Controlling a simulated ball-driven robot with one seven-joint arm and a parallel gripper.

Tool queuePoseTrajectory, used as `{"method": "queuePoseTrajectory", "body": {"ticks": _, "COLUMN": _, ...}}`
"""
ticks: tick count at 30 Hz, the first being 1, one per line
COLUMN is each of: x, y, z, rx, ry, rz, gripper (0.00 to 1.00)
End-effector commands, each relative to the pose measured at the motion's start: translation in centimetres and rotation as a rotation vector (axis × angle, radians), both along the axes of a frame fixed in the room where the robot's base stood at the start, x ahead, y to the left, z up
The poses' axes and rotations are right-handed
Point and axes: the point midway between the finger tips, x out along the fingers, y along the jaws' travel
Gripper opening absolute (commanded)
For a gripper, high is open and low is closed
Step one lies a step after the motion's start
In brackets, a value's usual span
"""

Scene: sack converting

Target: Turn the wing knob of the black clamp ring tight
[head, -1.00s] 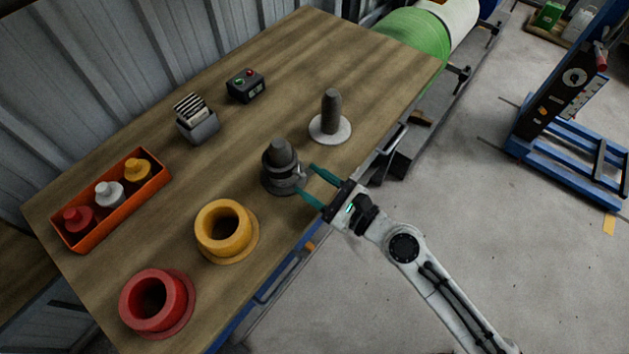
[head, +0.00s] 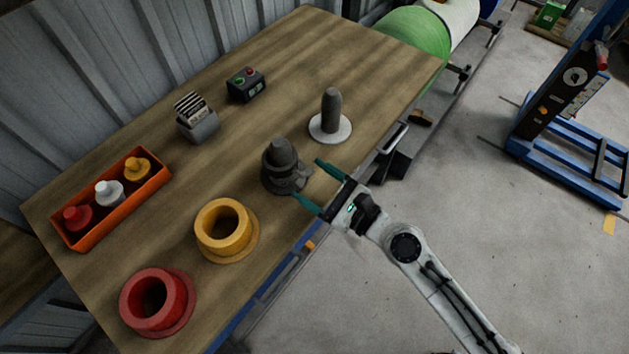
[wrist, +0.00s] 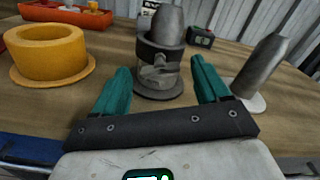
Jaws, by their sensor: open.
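The black clamp ring (head: 270,172) sits around a dark grey upright post (head: 282,150) near the table's front edge. In the wrist view the ring (wrist: 152,50) shows around the lower part of the post, with the grey wing knob (wrist: 160,73) on its near side. My gripper (head: 306,179) is open, with its teal fingers pointing at the ring from the table's front side. In the wrist view the fingers stand to the left and right of the knob, apart from it, with nothing between them. Whether the knob is tight cannot be told.
A yellow flanged collar (head: 226,230) and a red one (head: 158,302) stand to the left. A grey peg on a white base (head: 330,128) stands to the right. An orange tray (head: 105,218) with bottles, a card holder (head: 197,122) and a button box (head: 246,85) lie farther back.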

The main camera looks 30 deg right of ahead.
Motion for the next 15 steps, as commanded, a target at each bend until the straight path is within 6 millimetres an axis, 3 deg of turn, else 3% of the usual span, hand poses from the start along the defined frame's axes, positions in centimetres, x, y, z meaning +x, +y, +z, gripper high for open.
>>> {"method": "queuePoseTrajectory", "body": {"ticks": 15, "x": -7.9, "y": -2.5, "z": -0.5, "rx": -0.002, "ry": 0.002, "rz": -0.001, "gripper": 0.74}}
